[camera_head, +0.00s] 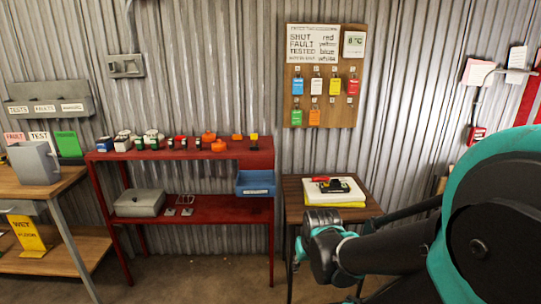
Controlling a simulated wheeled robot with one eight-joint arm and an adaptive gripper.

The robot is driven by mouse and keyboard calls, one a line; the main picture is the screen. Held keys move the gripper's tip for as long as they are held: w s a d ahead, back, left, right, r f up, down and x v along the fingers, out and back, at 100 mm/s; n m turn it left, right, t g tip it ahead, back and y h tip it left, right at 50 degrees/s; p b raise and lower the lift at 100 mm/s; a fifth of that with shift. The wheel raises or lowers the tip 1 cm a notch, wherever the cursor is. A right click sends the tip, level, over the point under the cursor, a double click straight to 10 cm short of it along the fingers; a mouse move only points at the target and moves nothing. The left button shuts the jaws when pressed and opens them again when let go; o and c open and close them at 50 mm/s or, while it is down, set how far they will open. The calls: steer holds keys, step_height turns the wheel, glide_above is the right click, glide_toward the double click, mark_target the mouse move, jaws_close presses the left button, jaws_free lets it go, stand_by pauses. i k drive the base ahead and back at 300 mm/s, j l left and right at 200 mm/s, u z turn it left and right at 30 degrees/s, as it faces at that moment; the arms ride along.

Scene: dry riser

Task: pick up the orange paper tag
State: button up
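An orange paper tag (314,117) hangs in the lower row of the wooden board (343,111) on the corrugated wall, just right of a green tag (297,117). The upper row holds a blue tag (297,86), a white tag (316,86), a yellow tag (335,86) and a red tag (353,87). My arm reaches in from the right, and its far visible part is in front of the small table, below the board and apart from the tags. I cannot make out any gripper fingers or anything held.
A small dark table (292,194) with a white and yellow stack (350,193) stands below the board. A red shelf (213,209) to its left carries padlocks, orange items and a blue bin (255,183). A wooden bench (62,182) is far left. The air before the board is clear.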

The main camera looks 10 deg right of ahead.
mark_target(314, 115)
steer(key=i+l+z, duration=0.2)
steer(key=i+z, duration=0.2)
steer(key=i+l+z, duration=0.1)
steer(key=i+z, duration=0.5)
steer(key=z, duration=0.15)
